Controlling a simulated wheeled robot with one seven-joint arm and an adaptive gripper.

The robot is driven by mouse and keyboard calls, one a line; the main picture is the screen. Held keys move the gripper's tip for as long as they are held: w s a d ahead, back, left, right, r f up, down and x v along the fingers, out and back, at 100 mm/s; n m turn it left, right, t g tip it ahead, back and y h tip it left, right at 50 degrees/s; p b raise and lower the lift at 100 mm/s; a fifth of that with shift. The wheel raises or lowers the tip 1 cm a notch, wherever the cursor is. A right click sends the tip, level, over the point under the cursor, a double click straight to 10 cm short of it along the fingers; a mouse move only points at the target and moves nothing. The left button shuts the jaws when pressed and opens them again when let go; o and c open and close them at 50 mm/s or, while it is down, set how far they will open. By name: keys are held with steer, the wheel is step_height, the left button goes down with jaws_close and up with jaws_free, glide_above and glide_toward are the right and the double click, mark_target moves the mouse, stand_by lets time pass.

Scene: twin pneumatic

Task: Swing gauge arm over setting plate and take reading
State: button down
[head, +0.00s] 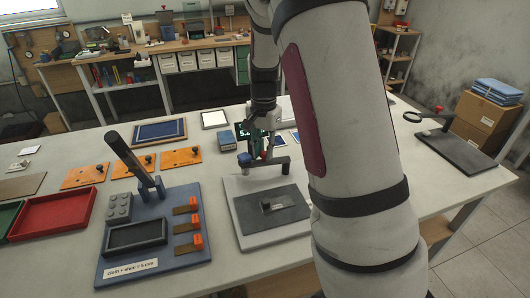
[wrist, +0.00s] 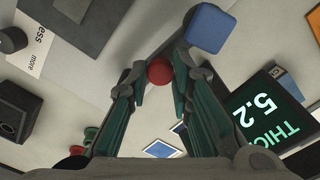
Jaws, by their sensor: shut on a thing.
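My gripper (wrist: 158,85) is shut on a red ball knob (wrist: 159,71), which sits between its fingertips on a dark grey gauge arm (wrist: 145,62). In the head view the gauge arm (head: 272,162) stands at the back of a pale base, with a blue gauge head (head: 244,159) at its left end. The blue head also shows in the wrist view (wrist: 208,28). A dark plate (head: 288,206) with a small block lies on the pale base (head: 236,193), in front of the arm. The display (wrist: 262,112) reads 5.2; my arm partly hides it in the head view.
Orange plates (head: 180,157) and a red tray (head: 55,212) lie farther left. A dark stand (head: 460,150) is at right. My arm hides some table.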

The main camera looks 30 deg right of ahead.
mark_target(263, 152)
steer(key=shift+w+d+m, duration=0.1)
steer(key=shift+w+m, duration=0.25)
steer(key=shift+m, duration=0.05)
stand_by(0.4)
steer(key=c, duration=1.7)
jaws_free()
steer(key=shift+r, duration=0.15)
step_height(263, 152, up, 12)
